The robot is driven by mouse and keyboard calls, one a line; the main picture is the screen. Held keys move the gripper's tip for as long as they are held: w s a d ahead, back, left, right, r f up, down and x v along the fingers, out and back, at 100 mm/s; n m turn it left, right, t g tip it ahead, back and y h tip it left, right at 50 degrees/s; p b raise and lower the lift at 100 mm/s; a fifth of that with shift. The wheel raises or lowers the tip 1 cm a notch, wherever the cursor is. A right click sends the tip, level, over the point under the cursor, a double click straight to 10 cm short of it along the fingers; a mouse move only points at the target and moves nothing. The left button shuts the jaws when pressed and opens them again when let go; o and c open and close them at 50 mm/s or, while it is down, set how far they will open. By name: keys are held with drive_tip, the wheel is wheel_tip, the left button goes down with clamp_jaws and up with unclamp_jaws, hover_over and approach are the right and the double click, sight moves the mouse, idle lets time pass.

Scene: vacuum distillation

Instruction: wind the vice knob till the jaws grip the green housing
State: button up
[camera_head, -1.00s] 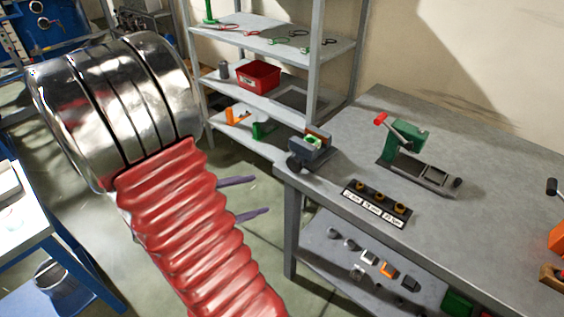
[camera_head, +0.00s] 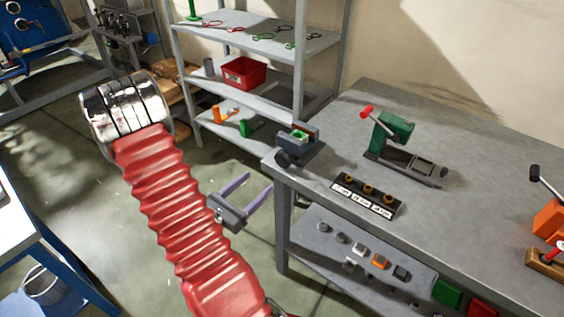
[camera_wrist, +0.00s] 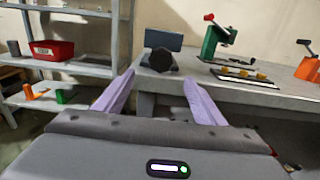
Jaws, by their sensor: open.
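The vice (camera_head: 298,146) is a grey block with jaws at the near left corner of the grey workbench. A green housing (camera_head: 298,134) sits between its jaws. Its dark knob (camera_head: 282,159) faces the open floor side. In the wrist view the knob (camera_wrist: 162,60) shows straight ahead, between and beyond my fingers, below the vice's grey body (camera_wrist: 163,41); the housing cannot be made out there. My gripper (camera_head: 254,190), with two purple fingers, is open and empty. It is in the air to the left of the bench, apart from the knob. It also fills the lower wrist view (camera_wrist: 158,100).
On the bench (camera_head: 450,205) stand a green press with a red-tipped lever (camera_head: 392,132) and a labelled strip with brass pieces (camera_head: 367,194). A shelf rack with a red bin (camera_head: 243,73) stands behind. An orange device (camera_head: 550,222) is at far right. Floor left of the bench is free.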

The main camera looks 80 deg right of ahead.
sight(280, 161)
drive_tip(key=shift+x, duration=6.9)
drive_tip(key=c, duration=1)
drive_tip(key=shift+m, duration=0.3)
drive_tip(key=shift+w+m, duration=0.1)
drive_tip(key=shift+m, duration=2)
drive_tip(key=shift+r, duration=0.1)
